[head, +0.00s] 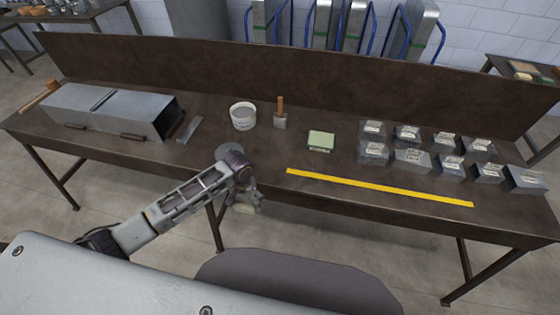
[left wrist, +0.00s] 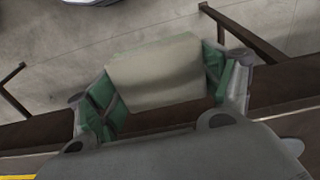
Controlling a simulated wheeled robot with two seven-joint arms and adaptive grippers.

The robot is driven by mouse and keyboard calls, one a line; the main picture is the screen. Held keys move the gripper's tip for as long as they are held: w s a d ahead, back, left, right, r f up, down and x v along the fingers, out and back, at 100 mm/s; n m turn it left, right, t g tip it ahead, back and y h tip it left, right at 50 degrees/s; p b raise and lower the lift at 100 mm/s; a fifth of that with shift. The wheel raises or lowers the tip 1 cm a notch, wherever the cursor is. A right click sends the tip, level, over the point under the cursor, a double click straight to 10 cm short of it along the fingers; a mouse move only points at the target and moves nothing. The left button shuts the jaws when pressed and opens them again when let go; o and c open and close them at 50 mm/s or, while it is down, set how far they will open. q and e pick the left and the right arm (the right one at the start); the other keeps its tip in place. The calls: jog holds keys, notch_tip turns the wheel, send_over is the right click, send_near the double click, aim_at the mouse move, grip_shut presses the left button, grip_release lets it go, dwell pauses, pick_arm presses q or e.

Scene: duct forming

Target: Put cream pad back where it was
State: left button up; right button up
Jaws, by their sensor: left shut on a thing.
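The cream pad (left wrist: 157,73) is between the green-lined fingers of my left gripper (left wrist: 160,88) in the left wrist view. The gripper is shut on it. In the head view, my left gripper (head: 246,202) holds the pad (head: 243,209) low by the front edge of the brown workbench (head: 270,180), over the floor side. Much of the pad is hidden by the gripper there. A light green pad (head: 321,140) lies on a dark base on the bench, right of the gripper and farther back. My right gripper is not in view.
A long grey metal duct (head: 105,108) lies at the bench's left. A white tub (head: 243,116) and a wooden-handled scraper (head: 280,115) stand near the back. A yellow strip (head: 375,187) lies along the front, with several labelled metal blocks (head: 412,158) behind it. A grey disc (head: 229,151) lies beyond my gripper.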

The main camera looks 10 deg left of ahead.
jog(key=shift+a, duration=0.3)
